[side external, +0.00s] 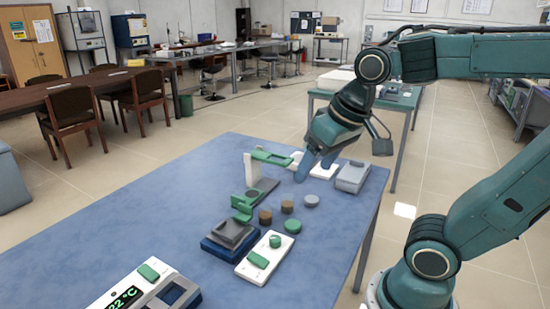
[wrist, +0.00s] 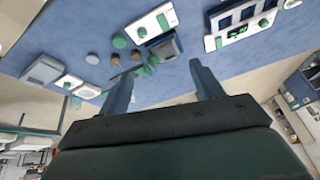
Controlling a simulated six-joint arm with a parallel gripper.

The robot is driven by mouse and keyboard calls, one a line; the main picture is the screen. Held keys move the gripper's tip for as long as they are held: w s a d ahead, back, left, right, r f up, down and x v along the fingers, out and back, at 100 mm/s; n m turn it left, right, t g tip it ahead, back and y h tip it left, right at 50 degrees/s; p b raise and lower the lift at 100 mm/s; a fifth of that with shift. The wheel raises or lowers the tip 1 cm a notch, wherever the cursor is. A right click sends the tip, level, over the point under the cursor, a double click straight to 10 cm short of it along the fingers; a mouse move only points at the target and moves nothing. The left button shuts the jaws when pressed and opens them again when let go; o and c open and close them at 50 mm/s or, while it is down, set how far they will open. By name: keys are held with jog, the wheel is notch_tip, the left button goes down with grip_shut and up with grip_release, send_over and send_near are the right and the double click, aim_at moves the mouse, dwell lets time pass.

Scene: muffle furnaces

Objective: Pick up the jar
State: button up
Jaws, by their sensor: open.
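Several small round jar-like pieces stand on the blue table (side external: 120,225): a brown one (side external: 265,217), a second brown one (side external: 287,206), a grey one (side external: 311,200) and a green one (side external: 293,226). I cannot tell which is the jar. In the wrist view they cluster upper left, with brown pieces (wrist: 115,59) and (wrist: 136,55), a grey one (wrist: 91,58) and a green one (wrist: 120,41). My gripper (side external: 317,168) is open above the far part of the table, beyond and above the round pieces.
A green and white stand (side external: 252,171) is left of my gripper. A grey box (side external: 352,177) lies to its right. A dark device (side external: 231,237) and a white panel with green parts (side external: 266,257) sit nearer. A display unit (side external: 145,290) is at the front. The table's left side is clear.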

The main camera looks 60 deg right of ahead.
jog(key=w+d+f+m+g, duration=0.15)
jog(key=w+d+m, duration=0.25)
jog(key=w, duration=0.4)
jog(key=m+g, duration=0.3)
jog(key=m, duration=0.8)
send_over(265, 214)
jog(key=w+d, duration=0.1)
jog(key=d, duration=0.1)
notch_tip(265, 214, down, 16)
jog(key=shift+w+f, duration=0.1)
jog(key=shift+f, duration=4.2)
jog(key=shift+f, duration=0.1)
jog(key=shift+f, duration=2.5)
jog(key=c, duration=1.1)
